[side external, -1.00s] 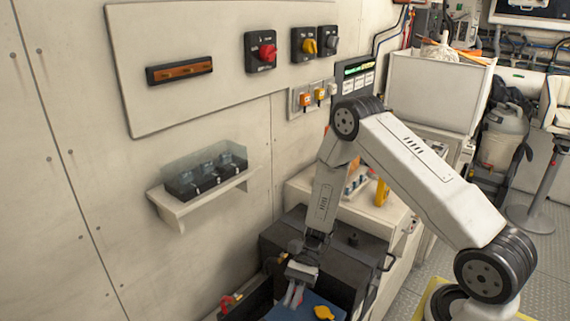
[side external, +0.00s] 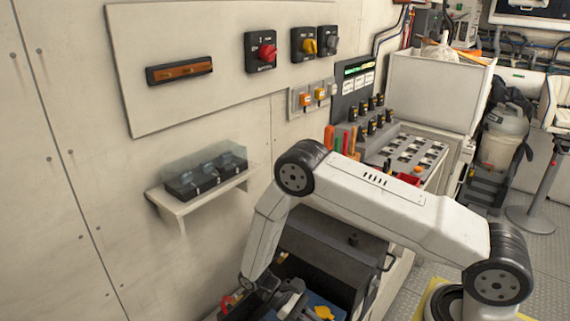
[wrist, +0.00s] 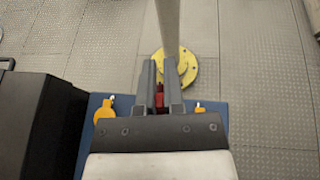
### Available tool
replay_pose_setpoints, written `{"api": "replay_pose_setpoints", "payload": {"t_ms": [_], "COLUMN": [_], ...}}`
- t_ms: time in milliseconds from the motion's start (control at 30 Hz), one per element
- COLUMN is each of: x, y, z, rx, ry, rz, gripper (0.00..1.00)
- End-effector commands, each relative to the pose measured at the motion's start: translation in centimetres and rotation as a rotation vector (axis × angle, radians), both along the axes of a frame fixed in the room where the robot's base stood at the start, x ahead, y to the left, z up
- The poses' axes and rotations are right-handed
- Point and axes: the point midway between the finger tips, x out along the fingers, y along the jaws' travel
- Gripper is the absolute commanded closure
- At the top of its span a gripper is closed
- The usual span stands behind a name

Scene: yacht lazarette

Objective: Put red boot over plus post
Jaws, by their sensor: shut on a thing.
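My gripper (wrist: 161,85) is shut on the red boot (wrist: 159,97), which shows as a small red patch between the fingers in the wrist view. In the side view, my gripper (side external: 291,302) is low at the bottom edge, over or beside a blue surface (side external: 310,299) beside the dark open box (side external: 330,262). I cannot tell its exact height above this surface. The red boot cannot be made out in the side view. The plus post is not identifiable in either view.
An orange-yellow piece (side external: 324,312) lies on the blue surface; the wrist view shows one on the left (wrist: 105,112) and another on the right. A red fitting (side external: 227,302) is left of my gripper. A shelf with a clear-covered box (side external: 205,175) juts from the wall.

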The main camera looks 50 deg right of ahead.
Motion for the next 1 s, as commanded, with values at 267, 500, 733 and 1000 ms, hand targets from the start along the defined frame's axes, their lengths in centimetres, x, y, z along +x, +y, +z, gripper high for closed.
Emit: {"api": "replay_pose_setpoints", "payload": {"t_ms": [267, 500, 733, 1000], "x": [2.1, 5.4, 9.1, 12.4], "y": [-0.8, -0.6, 0.9, 3.4], "z": [-0.8, -1.1, -1.1, -0.7], "rx": [0.0, -0.001, 0.0, 0.0], "ry": [0.0, -0.001, -0.001, -0.001], "rz": [0.407, 0.756, 1.081, 1.35], "gripper": [1.0, 1.0, 1.0, 1.0]}}
